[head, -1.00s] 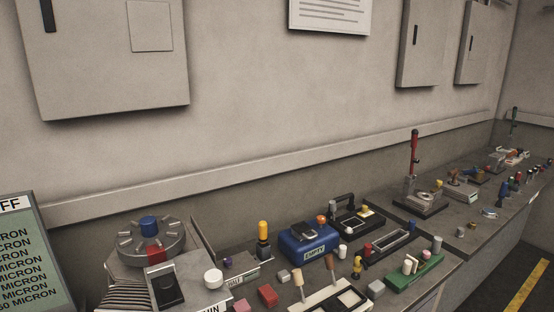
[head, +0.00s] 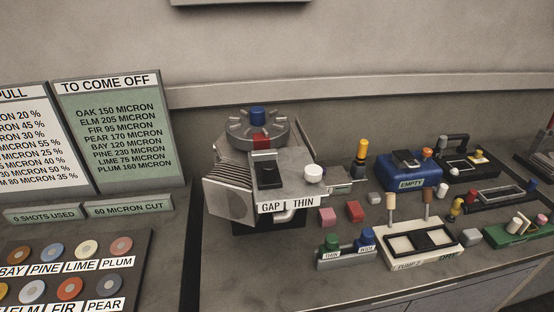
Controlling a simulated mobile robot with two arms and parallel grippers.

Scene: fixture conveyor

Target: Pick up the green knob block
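A green knob block (head: 331,242) with a rounded top stands upright at the left end of a small grey holder (head: 347,259) near the front of the bench. The holder has white labels on its front; the one under the green knob seems to read THIN. A blue knob block (head: 367,237) stands beside it at the holder's right end. The lower part of the green block is hidden by the holder. Neither of my grippers is in view.
A grey machine (head: 258,175) labelled GAP THIN stands behind left. A cream tray (head: 420,247) is just right of the holder. Pink (head: 327,216) and red (head: 355,211) blocks lie behind it. Bare bench (head: 290,285) lies in front.

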